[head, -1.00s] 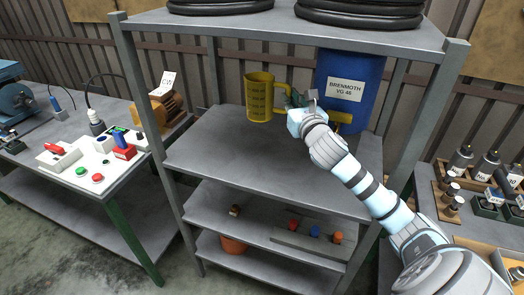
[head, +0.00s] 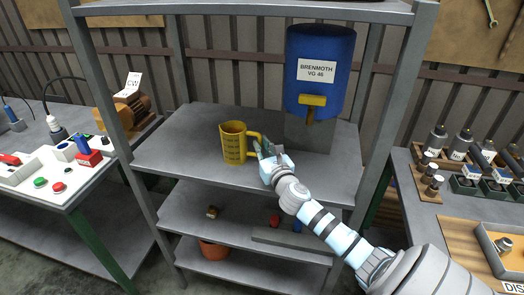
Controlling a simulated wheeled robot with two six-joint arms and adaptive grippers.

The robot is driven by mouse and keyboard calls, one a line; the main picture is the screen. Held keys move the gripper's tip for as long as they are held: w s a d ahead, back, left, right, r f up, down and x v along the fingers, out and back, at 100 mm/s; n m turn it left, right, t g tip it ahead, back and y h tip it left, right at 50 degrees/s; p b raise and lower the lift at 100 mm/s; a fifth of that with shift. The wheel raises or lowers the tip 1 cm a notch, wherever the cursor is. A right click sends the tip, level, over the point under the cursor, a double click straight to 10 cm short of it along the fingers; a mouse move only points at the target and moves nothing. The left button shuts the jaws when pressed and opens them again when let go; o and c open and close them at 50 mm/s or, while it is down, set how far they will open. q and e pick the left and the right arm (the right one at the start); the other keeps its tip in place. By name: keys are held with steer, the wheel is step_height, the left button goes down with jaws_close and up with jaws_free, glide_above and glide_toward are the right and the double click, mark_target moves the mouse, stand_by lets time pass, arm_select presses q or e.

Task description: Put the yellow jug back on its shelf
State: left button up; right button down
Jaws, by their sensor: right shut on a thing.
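The yellow jug (head: 233,146), with dark scale marks, stands upright at the front middle of the grey rack's upper shelf (head: 180,139). It looks level and at the shelf surface; whether its base touches cannot be told for sure. Its handle points right. My right gripper (head: 261,147) is shut on the jug's handle, coming from the right. The fingertips are partly hidden by the gripper body. My left gripper is not in view.
A blue drum labelled BRENMOTH VG 46 (head: 320,68) with a yellow tap stands behind right on a grey block (head: 309,134). Rack posts (head: 386,110) flank the shelf. A lower shelf (head: 185,209) holds small parts. Benches stand left and right. The shelf's left part is free.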

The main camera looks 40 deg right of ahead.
steer(key=c, duration=1.7)
jaws_free()
steer(key=shift+o, duration=0.2)
steer(key=shift+s+r, duration=0.1)
steer(key=shift+r, duration=0.05)
steer(key=v, duration=1.2)
